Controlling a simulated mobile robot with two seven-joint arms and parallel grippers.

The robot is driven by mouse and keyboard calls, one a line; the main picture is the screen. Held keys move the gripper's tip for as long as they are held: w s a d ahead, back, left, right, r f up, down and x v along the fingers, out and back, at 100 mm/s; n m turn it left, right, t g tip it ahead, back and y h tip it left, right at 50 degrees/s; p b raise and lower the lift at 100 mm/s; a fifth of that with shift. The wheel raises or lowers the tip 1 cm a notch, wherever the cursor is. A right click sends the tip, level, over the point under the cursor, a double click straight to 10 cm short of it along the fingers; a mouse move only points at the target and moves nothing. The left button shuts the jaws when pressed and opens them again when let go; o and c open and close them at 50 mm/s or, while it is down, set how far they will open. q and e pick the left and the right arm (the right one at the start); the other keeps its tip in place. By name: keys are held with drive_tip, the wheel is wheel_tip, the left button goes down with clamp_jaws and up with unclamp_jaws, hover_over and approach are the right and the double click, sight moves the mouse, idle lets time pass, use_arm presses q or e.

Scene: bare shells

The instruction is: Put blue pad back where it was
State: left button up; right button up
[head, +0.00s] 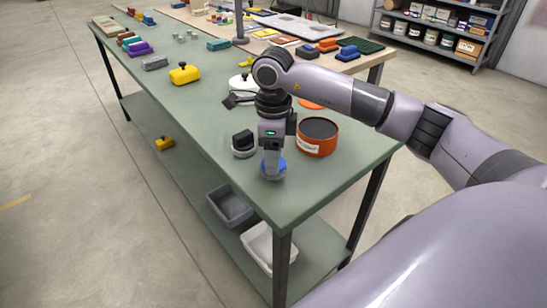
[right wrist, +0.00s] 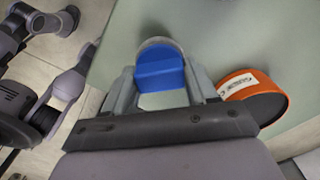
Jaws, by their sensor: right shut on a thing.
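The blue pad (right wrist: 160,70) is between the fingers of my right gripper (right wrist: 162,88), which is shut on it. In the head view the blue pad (head: 283,165) shows low between the fingertips of my right gripper (head: 273,170), near the front edge of the green table (head: 330,180). A pale grey rounded part shows around the pad; I cannot tell if it is fixed to the pad or if the pad touches the tabletop. My left gripper is not in view.
An orange round tin (head: 318,140) with a dark top stands right of the gripper. A black block on a round pale base (head: 243,145) stands close on the left. A yellow lidded thing (head: 184,73) is farther back.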

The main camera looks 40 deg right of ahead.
drive_tip(key=shift+f, duration=0.85)
drive_tip(key=o, duration=1.2)
drive_tip(key=shift+r, duration=0.1)
wheel_tip(320, 180, up, 12)
